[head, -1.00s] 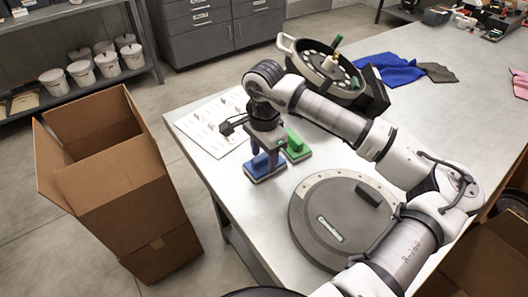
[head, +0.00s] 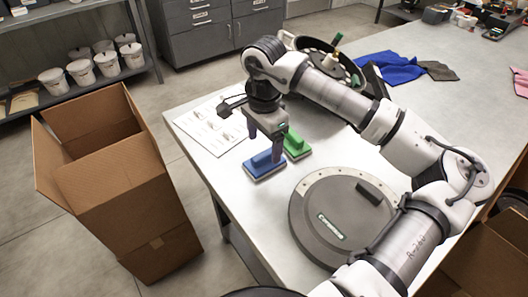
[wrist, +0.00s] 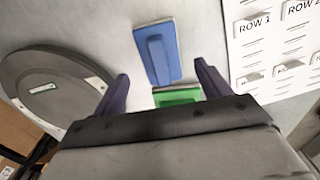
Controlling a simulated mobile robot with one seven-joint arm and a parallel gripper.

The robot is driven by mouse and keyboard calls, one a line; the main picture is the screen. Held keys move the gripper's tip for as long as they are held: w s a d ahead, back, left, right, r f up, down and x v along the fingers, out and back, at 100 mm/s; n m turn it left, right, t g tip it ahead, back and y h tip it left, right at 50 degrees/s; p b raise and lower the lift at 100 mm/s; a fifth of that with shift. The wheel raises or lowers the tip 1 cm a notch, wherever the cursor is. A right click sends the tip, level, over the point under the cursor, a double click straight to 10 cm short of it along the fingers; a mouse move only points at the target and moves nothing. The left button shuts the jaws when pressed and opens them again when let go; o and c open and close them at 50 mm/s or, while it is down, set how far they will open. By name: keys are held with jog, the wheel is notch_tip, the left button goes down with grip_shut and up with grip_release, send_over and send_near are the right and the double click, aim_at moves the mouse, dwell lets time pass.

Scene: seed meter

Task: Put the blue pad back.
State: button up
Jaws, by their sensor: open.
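The blue pad (head: 265,166) lies flat on the table near its left edge, with its raised handle upward. It also shows in the wrist view (wrist: 158,52), ahead of my fingers. My gripper (head: 265,146) is open and empty above the blue pad, with clear air between the fingers in the wrist view (wrist: 161,74). The green pad (head: 297,146) lies just right of and behind the blue one. In the wrist view the green pad (wrist: 178,95) is partly hidden by my gripper.
A printed sheet with row labels (head: 212,127) lies behind the pads. The round grey cover (head: 325,220) lies in front. The seed meter housing (head: 357,72) and a blue cloth (head: 388,68) are farther back. A cardboard box (head: 125,190) stands left of the table.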

aim_at(264, 154)
notch_tip(264, 154, up, 8)
jog(key=b, duration=0.1)
dwell(0.4)
